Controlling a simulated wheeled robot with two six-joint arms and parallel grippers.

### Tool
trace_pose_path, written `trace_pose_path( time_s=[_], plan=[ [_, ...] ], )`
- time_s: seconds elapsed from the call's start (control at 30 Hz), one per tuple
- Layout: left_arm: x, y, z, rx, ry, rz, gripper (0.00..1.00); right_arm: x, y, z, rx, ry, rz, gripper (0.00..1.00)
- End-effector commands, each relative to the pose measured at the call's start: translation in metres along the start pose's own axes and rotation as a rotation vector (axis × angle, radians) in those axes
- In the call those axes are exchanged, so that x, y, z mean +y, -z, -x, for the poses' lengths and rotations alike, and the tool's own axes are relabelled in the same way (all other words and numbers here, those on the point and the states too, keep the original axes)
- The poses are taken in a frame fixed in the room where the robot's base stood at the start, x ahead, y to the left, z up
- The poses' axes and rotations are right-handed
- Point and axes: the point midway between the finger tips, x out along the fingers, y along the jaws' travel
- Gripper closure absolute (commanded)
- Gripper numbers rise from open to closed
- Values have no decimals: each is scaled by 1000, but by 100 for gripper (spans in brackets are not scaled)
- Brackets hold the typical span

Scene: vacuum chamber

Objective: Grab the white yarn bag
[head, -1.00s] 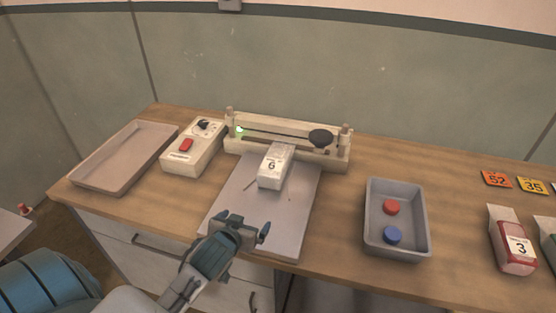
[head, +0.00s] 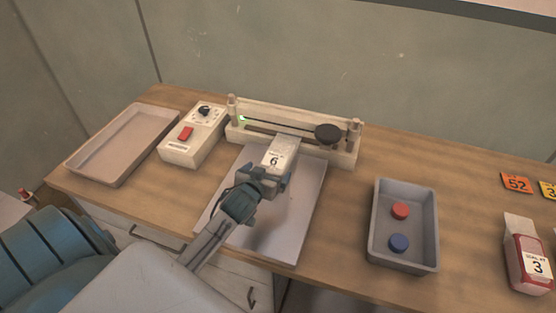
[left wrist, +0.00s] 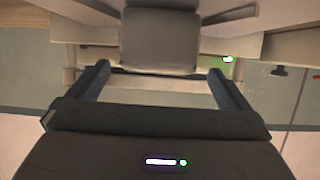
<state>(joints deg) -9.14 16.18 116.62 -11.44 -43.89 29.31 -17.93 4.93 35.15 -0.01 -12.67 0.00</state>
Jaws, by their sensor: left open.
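The white bag (head: 276,155), labelled 6, lies on the grey plate (head: 308,200) in front of the bar sealer. My left gripper (head: 264,176) is open at the bag's near end, and its body hides the bag's lower part in the head view. In the left wrist view the bag (left wrist: 158,40) shows as a pale block centred between the two open fingers, with a gap on each side. Its near end is about level with the fingertips. My right gripper is not in view.
The bar sealer (head: 290,128) with a black knob stands behind the bag. A control box (head: 190,140) and an empty tray (head: 75,165) are at left. A grey bin (head: 377,240) with a red and a blue disc, and a red bag (head: 522,250) labelled 3, are at right.

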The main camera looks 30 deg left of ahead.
Motion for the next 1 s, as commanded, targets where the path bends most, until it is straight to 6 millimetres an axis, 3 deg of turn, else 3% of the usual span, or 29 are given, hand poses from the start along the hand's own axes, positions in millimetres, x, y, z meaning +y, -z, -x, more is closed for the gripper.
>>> trace_pose_path(
  time_s=[0.23,0.4,0.63,0.9,1.0],
  plan=[
    [3,12,-33,0,1,1,0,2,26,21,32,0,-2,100],
    [3,10,-46,0,0,0,0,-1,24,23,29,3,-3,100],
    [3,9,-47,0,0,0,0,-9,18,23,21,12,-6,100],
    [3,9,-47,0,0,0,51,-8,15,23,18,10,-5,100],
    [3,10,-47,2,-1,-1,56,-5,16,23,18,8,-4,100]
  ],
)
